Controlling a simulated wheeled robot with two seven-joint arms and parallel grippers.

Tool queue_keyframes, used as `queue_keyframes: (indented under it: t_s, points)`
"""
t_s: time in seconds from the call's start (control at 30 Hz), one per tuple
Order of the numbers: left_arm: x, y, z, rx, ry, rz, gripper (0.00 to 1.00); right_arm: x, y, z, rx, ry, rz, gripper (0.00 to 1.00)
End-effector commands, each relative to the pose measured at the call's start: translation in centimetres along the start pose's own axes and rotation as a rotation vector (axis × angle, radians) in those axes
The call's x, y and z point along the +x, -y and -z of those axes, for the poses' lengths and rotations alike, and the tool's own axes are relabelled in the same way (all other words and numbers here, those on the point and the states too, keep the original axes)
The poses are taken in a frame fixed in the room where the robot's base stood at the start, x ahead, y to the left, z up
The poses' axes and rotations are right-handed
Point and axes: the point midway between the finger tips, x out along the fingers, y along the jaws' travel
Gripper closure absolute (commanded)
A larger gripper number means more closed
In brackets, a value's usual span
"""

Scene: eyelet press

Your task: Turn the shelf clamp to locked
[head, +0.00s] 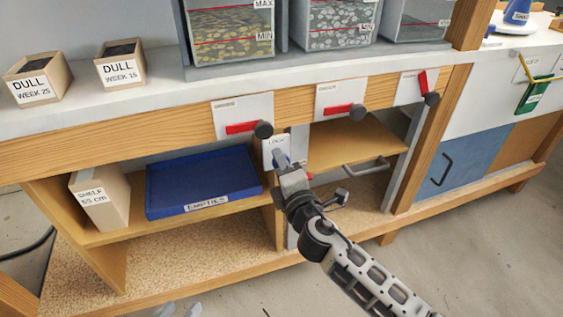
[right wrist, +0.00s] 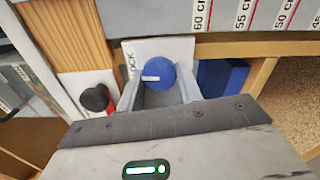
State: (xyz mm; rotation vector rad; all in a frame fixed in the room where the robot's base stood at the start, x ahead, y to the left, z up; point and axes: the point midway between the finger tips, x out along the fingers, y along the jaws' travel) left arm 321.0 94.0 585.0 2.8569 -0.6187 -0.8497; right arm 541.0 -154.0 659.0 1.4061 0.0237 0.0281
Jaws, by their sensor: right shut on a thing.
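The shelf clamp is a blue round knob (right wrist: 160,76) on a white plate (right wrist: 128,50) marked LOCK. In the right wrist view, the knob's white mark lies on its left half, towards the side with the lettering. My right gripper (right wrist: 160,92) has its fingers on either side of the knob and is shut on it. In the head view, the right gripper (head: 283,160) reaches the plate (head: 272,146) on the shelf's upright, and the knob is mostly hidden.
A blue tray (head: 203,182) and a carton (head: 99,198) stand on the shelf left of the clamp. Black knobs with red marks (head: 264,130) (head: 357,111) sit on the bench front above. A bar handle (head: 366,167) is to the right. The floor in front is clear.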

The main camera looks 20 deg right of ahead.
Motion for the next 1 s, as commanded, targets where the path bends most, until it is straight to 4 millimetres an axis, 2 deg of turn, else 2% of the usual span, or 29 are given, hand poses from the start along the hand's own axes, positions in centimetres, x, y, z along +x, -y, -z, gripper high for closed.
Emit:
queue_keyframes:
  t_s: [0.3, 0.8, 0.83, 0.87, 0.9, 1.0]
  points:
    - [0.17, 0.16, -0.43, -0.007, 0.028, 0.006, 0.64, -0.03, 0.11, 0.04, -0.1, -0.002, 0.002, 0.88]
    - [0.2, 0.19, -0.24, -0.01, 0.023, 0.008, 0.64, -0.03, 0.16, 0.05, -0.116, -0.002, 0.002, 0.88]
    - [0.2, 0.19, -0.24, -0.01, 0.023, 0.008, 0.64, -0.03, 0.16, 0.05, -0.117, -0.002, 0.002, 0.57]
    - [0.2, 0.19, -0.23, -0.01, 0.023, 0.008, 0.64, -0.03, 0.15, 0.05, -0.116, -0.002, 0.002, 0.48]
    - [0.2, 0.2, -0.22, -0.01, 0.022, 0.008, 0.64, -0.03, 0.15, 0.05, -0.116, -0.002, 0.001, 0.43]
    - [0.19, 0.21, -0.22, -0.009, 0.022, 0.008, 0.64, -0.02, 0.12, 0.03, -0.115, -0.001, 0.001, 0.43]
